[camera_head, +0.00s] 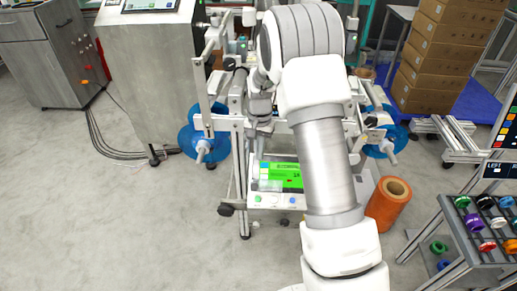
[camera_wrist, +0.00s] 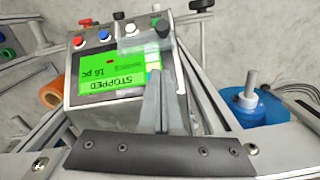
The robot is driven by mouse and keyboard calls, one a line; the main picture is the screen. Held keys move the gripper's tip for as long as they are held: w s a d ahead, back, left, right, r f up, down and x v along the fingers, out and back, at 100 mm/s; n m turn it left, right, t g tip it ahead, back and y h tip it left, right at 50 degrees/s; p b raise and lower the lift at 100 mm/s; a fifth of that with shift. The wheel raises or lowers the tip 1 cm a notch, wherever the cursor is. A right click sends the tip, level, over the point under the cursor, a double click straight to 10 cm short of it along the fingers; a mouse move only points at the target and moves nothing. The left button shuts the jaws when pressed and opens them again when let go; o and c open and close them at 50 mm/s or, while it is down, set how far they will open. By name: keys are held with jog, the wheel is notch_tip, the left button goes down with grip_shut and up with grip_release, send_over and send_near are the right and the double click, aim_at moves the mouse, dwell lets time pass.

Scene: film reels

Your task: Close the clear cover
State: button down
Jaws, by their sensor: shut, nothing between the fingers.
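A control box with a green screen (camera_wrist: 105,85) reading STOPPED lies in front of my gripper in the wrist view. It also shows below my arm in the head view (camera_head: 292,177). A see-through greyish cover (camera_wrist: 135,50) appears at one side of the screen, near a white button; its exact angle is hard to tell. My gripper (camera_wrist: 154,78) is shut and empty, its fingertips over the screen's edge and close to the cover. Whether they touch it I cannot tell. In the head view my arm hides part of the box.
Red, blue, white and green buttons (camera_wrist: 105,35) line the box's edge. A blue reel (camera_head: 203,131) is on the left and another (camera_head: 382,140) on the right. An orange roll (camera_head: 388,204) stands right of the box. A rack of coloured spools (camera_head: 485,222) is at far right.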

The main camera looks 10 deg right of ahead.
jog(key=b, duration=0.2)
send_over(257, 180)
notch_tip(257, 180, down, 6)
jog(key=shift+d+f, duration=0.1)
jog(key=shift+f, duration=0.05)
jog(key=shift+s+a+f, duration=0.4)
jog(key=shift+s+f, duration=0.05)
jog(key=shift+f, duration=0.05)
jog(key=s+f, duration=0.2)
jog(key=s+a+f+b, duration=0.1)
jog(key=s+f, duration=0.1)
jog(key=shift+a, duration=0.1)
jog(key=w+r+p, duration=0.1)
jog(key=w+d+r, duration=0.1)
jog(key=r, duration=0.1)
jog(key=w+r+p, duration=0.1)
jog(key=shift+d+r+p, duration=0.35)
jog(key=shift+d, duration=0.05)
notch_tip(257, 180, up, 8)
jog(key=p, duration=0.2)
jog(key=shift+r, duration=0.25)
